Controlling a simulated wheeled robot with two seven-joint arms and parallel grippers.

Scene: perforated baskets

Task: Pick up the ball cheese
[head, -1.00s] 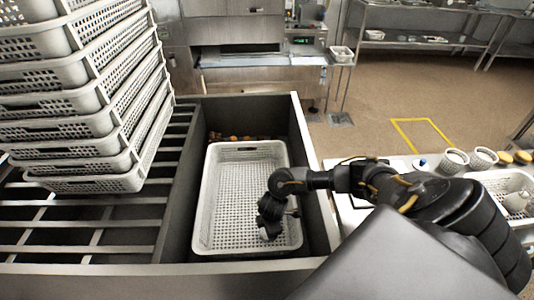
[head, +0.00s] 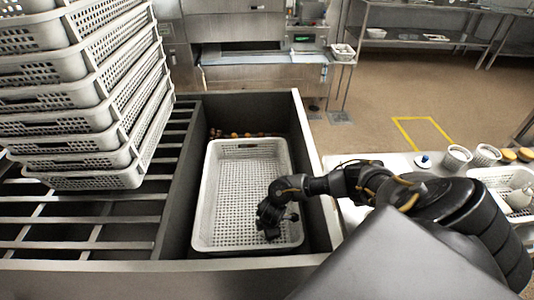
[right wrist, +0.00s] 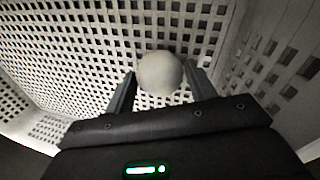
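A pale, round ball cheese (right wrist: 160,73) shows in the right wrist view, in front of the perforated inner surface of a white basket (right wrist: 75,50). My right gripper (right wrist: 160,70) is open, with one dark finger on each side of the ball near the fingertips. I cannot tell whether either finger touches it. In the head view my right gripper (head: 268,228) is low inside the white basket (head: 221,242), toward its near right part. The ball cannot be made out there, as the gripper hides that spot. My left gripper is not in view.
The basket stands in a grey walled bin (head: 318,190). Small brownish things (head: 240,134) lie behind it. A tall stack of white baskets (head: 80,135) stands on the left slatted rack (head: 95,235). A white counter (head: 400,162) with containers is at the right.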

